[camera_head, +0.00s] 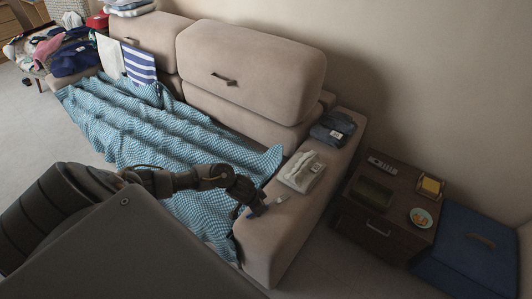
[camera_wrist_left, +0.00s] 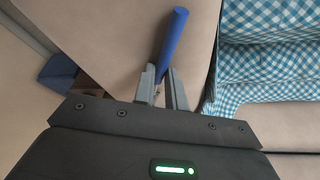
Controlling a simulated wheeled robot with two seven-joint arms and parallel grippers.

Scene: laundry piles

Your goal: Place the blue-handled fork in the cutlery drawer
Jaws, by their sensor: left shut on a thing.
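The fork's blue handle (camera_wrist_left: 174,38) shows in the left wrist view, between the fingers of my left gripper (camera_wrist_left: 160,76), which is shut on it. The handle sticks out past the fingertips; the fork's metal end is not clear there. In the head view my left gripper (camera_head: 257,208) is at the sofa's beige armrest (camera_head: 274,240), and the fork is mostly hidden by it. A brown bedside cabinet (camera_head: 345,222) with a drawer front and a handle (camera_head: 378,229) stands right of the armrest; the drawer looks shut. My right gripper is not in view.
A folded pale cloth (camera_head: 300,172) and dark folded clothes (camera_head: 333,128) lie on the armrest. A plate (camera_head: 421,218), a yellow box (camera_head: 430,187) and a dark tray (camera_head: 373,191) occupy the cabinet top. A blue box (camera_head: 465,262) stands right of it. A blue checked blanket (camera_head: 150,125) covers the seat.

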